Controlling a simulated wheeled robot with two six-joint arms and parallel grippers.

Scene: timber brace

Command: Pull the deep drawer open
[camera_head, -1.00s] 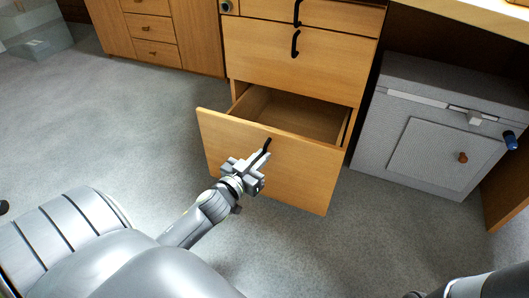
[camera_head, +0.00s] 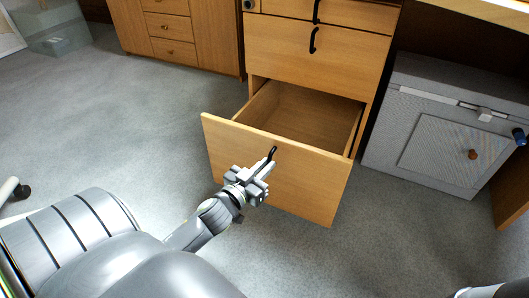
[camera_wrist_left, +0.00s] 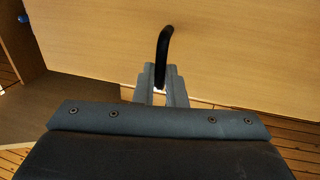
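The deep drawer (camera_head: 235,135) is the bottom drawer of the wooden cabinet and stands well open. Its inside (camera_head: 305,112) looks empty. A black curved handle (camera_head: 272,154) is on its front. My left gripper (camera_head: 266,168) is at the handle, its fingers on both sides of it. In the left wrist view the black handle (camera_wrist_left: 164,45) runs down between the closed-in fingers (camera_wrist_left: 160,84) of my left gripper. The drawer front (camera_wrist_left: 240,50) fills the upper part of that view. My right gripper is not in view.
Two closed drawers with black handles (camera_head: 313,40) sit above. A grey cabinet (camera_head: 430,125) with a brown knob stands to the right under a desk top. Another wooden cabinet (camera_head: 170,30) is at the back left. Carpet (camera_head: 130,120) to the left is clear.

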